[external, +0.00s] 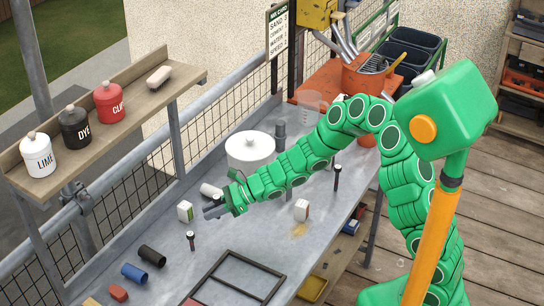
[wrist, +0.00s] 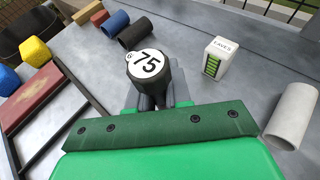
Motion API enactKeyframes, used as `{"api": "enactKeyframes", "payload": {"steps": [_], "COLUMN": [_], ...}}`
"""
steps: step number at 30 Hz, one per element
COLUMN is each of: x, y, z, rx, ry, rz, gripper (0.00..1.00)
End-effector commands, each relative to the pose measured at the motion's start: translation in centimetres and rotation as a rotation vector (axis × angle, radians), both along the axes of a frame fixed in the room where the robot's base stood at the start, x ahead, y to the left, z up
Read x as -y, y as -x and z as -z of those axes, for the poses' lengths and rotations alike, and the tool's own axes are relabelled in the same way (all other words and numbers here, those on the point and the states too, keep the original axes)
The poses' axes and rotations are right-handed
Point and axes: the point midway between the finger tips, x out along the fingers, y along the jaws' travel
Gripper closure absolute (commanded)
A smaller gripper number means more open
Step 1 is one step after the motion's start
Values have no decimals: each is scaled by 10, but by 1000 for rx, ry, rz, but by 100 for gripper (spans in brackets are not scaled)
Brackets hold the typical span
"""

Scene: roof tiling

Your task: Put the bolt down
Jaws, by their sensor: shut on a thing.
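My gripper (external: 216,208) is low over the grey workbench, and in the wrist view its fingers (wrist: 157,102) are closed around the dark shaft of the bolt. A similar dark bolt-like piece (external: 191,241) stands upright on the bench nearby. Another (external: 337,178) stands to the right of my arm.
A white EAVES box (wrist: 222,57) and a pale tube (wrist: 291,115) lie close on the right in the wrist view. A black tube (external: 152,256), a blue tube (external: 134,273) and a dark frame (external: 212,271) are toward the front.

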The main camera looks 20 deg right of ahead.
Motion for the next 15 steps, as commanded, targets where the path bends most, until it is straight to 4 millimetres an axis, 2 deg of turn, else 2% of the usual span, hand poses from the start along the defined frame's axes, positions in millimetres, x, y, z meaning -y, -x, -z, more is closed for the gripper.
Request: {"api": "enactKeyframes", "payload": {"steps": [9, 15], "x": [-16, -20], "y": [-16, -21], "z": [29, 37], "rx": [0, 1], "ry": [2, 1], "rz": [-2, 0], "gripper": [100, 100]}}
